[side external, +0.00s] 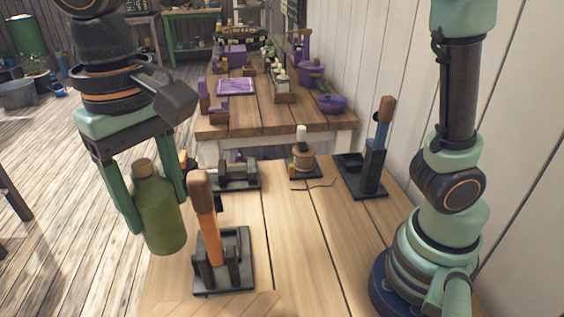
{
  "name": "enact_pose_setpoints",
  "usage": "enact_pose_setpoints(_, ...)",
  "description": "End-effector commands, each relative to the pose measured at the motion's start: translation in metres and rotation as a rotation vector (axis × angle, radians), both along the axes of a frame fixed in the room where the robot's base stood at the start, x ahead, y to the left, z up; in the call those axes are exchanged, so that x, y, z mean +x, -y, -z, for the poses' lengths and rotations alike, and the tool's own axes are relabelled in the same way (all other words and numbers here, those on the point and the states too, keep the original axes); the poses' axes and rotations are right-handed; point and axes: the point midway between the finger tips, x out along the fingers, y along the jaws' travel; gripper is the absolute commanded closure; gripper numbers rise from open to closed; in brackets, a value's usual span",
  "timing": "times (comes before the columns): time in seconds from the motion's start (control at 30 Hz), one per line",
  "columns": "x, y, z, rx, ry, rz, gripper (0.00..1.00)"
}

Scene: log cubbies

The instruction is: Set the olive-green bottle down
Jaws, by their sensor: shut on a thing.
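The olive-green bottle (158,216) with a brown cork-like top is upright at the left in the side external view. My gripper (160,195) points down from above with one finger on each side of the bottle and is shut on it. In the picture, the bottle's base lies left of and overlaps the near table's left edge. I cannot tell its exact height above the table (300,250) or whether it touches anything.
A black stand (238,262) with an orange, wooden-handled tool (206,215) is just right of the bottle. Behind are a dark holder (236,175), a spool stand (303,160) and a blue tool in a black stand (376,165). The table's middle is clear.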

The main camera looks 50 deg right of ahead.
Motion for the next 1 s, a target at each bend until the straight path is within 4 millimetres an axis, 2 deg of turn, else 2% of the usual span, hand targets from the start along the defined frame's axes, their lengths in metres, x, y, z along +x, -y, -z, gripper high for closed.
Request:
enact_pose_setpoints(0.1, -0.001, 0.001, 0.03, -0.003, -0.003, 0.0, 1.0)
enact_pose_setpoints(0.6, -0.001, 0.001, 0.152, -0.004, -0.004, 0.0, 1.0)
enact_pose_setpoints(0.73, -0.001, 0.001, 0.174, -0.002, -0.002, 0.0, 1.0)
enact_pose_setpoints(1.0, 0.0, 0.0, 0.198, -0.001, -0.001, 0.0, 1.0)
